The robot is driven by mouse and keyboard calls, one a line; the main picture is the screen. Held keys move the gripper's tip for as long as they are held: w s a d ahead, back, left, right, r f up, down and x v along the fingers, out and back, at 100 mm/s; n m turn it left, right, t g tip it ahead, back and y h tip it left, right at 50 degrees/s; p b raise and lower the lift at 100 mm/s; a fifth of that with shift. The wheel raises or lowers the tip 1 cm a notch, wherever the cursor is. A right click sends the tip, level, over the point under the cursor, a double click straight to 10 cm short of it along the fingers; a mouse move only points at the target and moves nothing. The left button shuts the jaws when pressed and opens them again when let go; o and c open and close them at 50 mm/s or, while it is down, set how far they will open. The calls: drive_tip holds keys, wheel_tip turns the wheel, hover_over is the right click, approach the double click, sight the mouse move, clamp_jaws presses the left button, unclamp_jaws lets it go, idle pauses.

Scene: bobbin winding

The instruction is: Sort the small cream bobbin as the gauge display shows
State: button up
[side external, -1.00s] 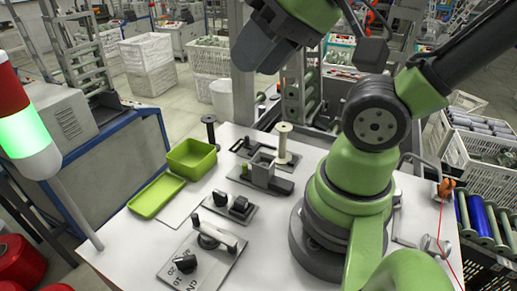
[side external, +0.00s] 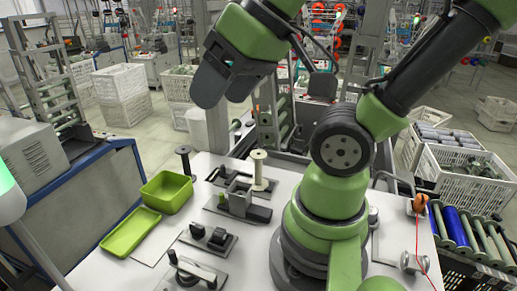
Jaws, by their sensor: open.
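A cream bobbin (side external: 258,171) stands upright on a small plate at the back of the white table. It is the only cream bobbin I can make out. A grey block fixture (side external: 240,199), possibly the gauge, stands in front of it. No readable gauge display shows. My gripper (side external: 222,92) is open and empty, high above the back of the table and well apart from the bobbin. A deep green bin (side external: 167,204) and a shallow green tray (side external: 130,233) sit at the left of the table.
A dark spool-shaped post (side external: 184,160) stands behind the bin. A plate with black knobs (side external: 207,240) and another fixture with a handle (side external: 190,272) lie toward the front. A red thread (side external: 417,235) runs at the right. White crates stand beyond the table.

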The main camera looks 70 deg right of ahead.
drive_tip(key=w+d+f+n+g+h, duration=0.2)
drive_tip(key=w+d+f+n, duration=0.15)
drive_tip(key=d+n, duration=0.25)
drive_tip(key=n+g, duration=0.5)
drive_tip(key=n, duration=0.9)
hover_over(259, 154)
drive_tip(key=f, duration=1)
drive_tip(key=shift+w+a+f, duration=0.15)
drive_tip(key=shift+w, duration=0.1)
drive_tip(key=shift+s+d+f+n+y, duration=0.2)
drive_tip(key=shift+d+f+n+y, duration=0.05)
drive_tip(key=shift+f+n+y, duration=0.1)
drive_tip(key=shift+f, duration=3.8)
drive_tip(key=shift+r, duration=0.15)
drive_tip(key=c, duration=0.6)
drive_tip(key=shift+r, duration=2.45)
drive_tip(key=shift+c, duration=0.2)
drive_tip(key=shift+r, duration=0.15)
